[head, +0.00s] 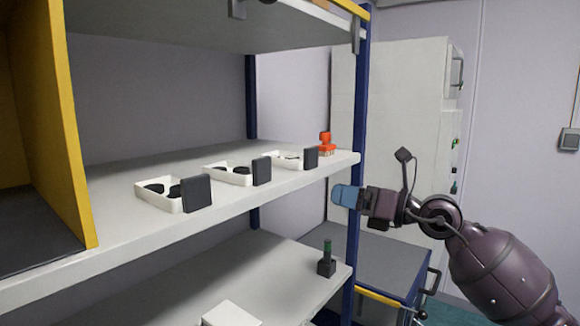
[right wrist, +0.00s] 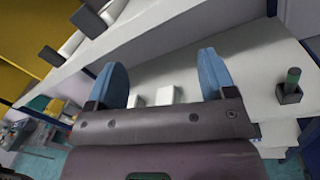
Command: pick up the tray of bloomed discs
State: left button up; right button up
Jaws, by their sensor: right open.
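Three white trays stand in a row on the middle shelf, each with a dark square plate at its right end. The left tray (head: 174,206) and the middle tray (head: 218,179) hold black discs. The right tray (head: 277,162) has paler-looking contents. I cannot tell for certain which discs are bloomed. My left gripper is out of view.
An orange-red object (head: 325,144) stands at the shelf's right end. A dark block with a green-topped piece (head: 326,264) and a white box (head: 231,314) stand on the lower shelf.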

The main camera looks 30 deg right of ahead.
aim_at(314, 149)
notch_tip(314, 149, up, 6)
jog(key=d+n+h, duration=0.2)
jog(key=h, duration=0.1)
jog(key=shift+t, duration=0.4)
jog(key=x, duration=0.2)
jog(key=r+x, duration=0.1)
jog(key=x, duration=0.2)
jog(key=shift+w+r+p, duration=0.1)
jog(key=shift+w+p, duration=0.05)
jog(key=shift+p, duration=0.15)
jog(key=shift+w+a+r, duration=0.15)
jog(key=shift+w+a, duration=0.05)
jog(key=shift+w, duration=0.25)
jog(key=x, duration=0.1)
jog(key=p+x, duration=0.1)
jog(key=x, duration=0.1)
jog(key=shift+w+a+r, duration=0.15)
jog(key=shift+r, duration=0.1)
jog(key=shift+w+a+f+p, duration=0.1)
jog(key=shift+w+a+p, duration=0.05)
jog(key=shift+w+p, duration=0.3)
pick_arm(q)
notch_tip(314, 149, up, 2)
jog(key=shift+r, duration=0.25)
pick_arm(e)
jog(key=shift+f, duration=0.1)
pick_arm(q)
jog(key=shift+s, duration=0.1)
pick_arm(e)
jog(key=shift+c, duration=0.2)
